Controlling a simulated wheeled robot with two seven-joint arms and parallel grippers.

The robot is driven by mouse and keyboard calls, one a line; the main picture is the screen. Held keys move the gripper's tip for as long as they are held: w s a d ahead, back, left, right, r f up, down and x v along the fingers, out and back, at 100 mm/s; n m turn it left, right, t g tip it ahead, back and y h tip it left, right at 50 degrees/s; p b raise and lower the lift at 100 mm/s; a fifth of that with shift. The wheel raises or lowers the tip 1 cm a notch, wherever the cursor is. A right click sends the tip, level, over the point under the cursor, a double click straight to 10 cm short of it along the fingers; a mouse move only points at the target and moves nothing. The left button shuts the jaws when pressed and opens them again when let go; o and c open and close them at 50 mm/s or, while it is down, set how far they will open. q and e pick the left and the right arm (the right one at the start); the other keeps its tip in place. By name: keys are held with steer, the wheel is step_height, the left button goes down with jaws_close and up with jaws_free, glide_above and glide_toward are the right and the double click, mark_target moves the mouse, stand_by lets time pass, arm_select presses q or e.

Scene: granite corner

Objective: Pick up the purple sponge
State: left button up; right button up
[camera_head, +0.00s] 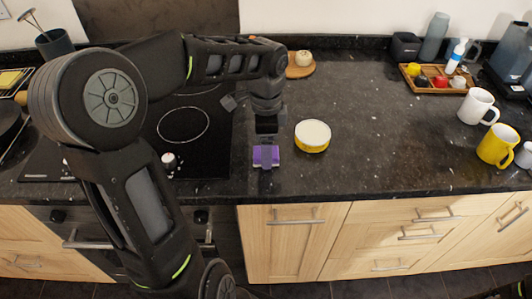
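The purple sponge (259,154) is at the front part of the dark granite counter, just right of the hob. My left arm comes in from the left and bends down over it. My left gripper (266,147) points down right at the sponge, and part of it seems to overlap the sponge's middle. The fingers are small and dark here, so I cannot tell whether they are open or closed on the sponge, nor whether the sponge touches the counter. My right gripper is not in view.
A yellow round tin with a pale top (312,136) stands close right of the sponge. A black hob (183,126) lies left. A white mug (478,106), a yellow mug (497,146) and a wooden tray (409,72) are at the right. The counter's middle right is clear.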

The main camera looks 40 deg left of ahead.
arm_select(q)
steer(key=shift+f, duration=0.9)
steer(key=c, duration=1.5)
step_height(320, 180, up, 10)
steer(key=shift+c, duration=0.2)
steer(key=shift+s, duration=0.1)
stand_by(0.3)
